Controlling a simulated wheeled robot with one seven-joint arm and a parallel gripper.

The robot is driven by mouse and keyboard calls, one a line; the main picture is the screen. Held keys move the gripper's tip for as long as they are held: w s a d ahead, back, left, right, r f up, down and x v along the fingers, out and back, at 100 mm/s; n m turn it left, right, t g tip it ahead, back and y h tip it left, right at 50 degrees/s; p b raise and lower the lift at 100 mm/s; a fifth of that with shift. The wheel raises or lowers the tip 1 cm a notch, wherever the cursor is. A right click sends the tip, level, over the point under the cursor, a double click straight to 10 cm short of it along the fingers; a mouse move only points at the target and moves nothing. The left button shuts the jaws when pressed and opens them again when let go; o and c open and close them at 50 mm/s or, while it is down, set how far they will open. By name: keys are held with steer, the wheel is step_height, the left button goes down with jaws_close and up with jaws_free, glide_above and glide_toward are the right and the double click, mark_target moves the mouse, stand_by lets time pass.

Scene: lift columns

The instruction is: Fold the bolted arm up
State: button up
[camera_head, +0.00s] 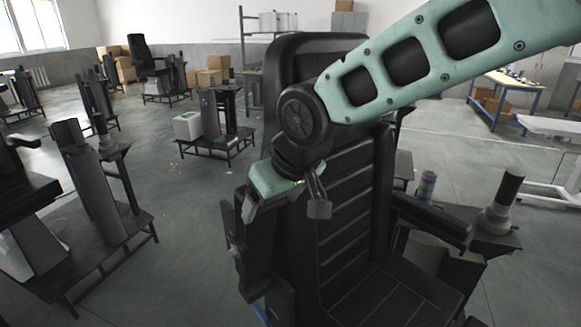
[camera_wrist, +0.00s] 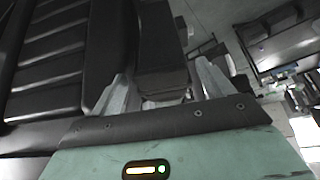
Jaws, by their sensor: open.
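A black padded chair (camera_head: 345,205) with a ribbed back stands in front of me in the head view. One dark chair arm (camera_head: 432,214) on its right side sticks out roughly level. On its left side another dark chair arm (camera_head: 262,250) lies below my gripper (camera_head: 283,208), partly hidden by it. My gripper is open, its fingers apart and pointing down. In the wrist view a dark block (camera_wrist: 162,50), apparently part of that left chair arm, lies between the fingers (camera_wrist: 160,80). I cannot tell whether they touch it. The bolt cannot be made out.
A stand with a dark column (camera_head: 95,200) is at the left. A low stand with a white box (camera_head: 188,126) is behind it. A dark cylinder (camera_head: 507,187) on a stand is right of the chair. A blue-legged workbench (camera_head: 515,84) is at the back right. Open floor lies left of the chair.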

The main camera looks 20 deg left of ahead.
steer(key=b+v, duration=0.4)
steer(key=v, duration=1.1)
steer(key=shift+r, duration=0.2)
steer(key=s+d+f+m+g+h+b, duration=0.1)
steer(key=s+d+f+m+h+b, duration=0.1)
steer(key=s+d+f+b, duration=0.2)
steer(key=s+d+f+m+g+h+b, duration=0.1)
steer(key=s+d+f+b, duration=0.3)
steer(key=s+d+f, duration=0.7)
steer(key=d+f+g+h, duration=0.1)
steer(key=d+f, duration=0.9)
steer(key=f, duration=0.5)
steer(key=shift+f+m, duration=0.25)
steer(key=shift+m, duration=0.15)
steer(key=shift+s+d, duration=0.1)
steer(key=shift+d, duration=0.15)
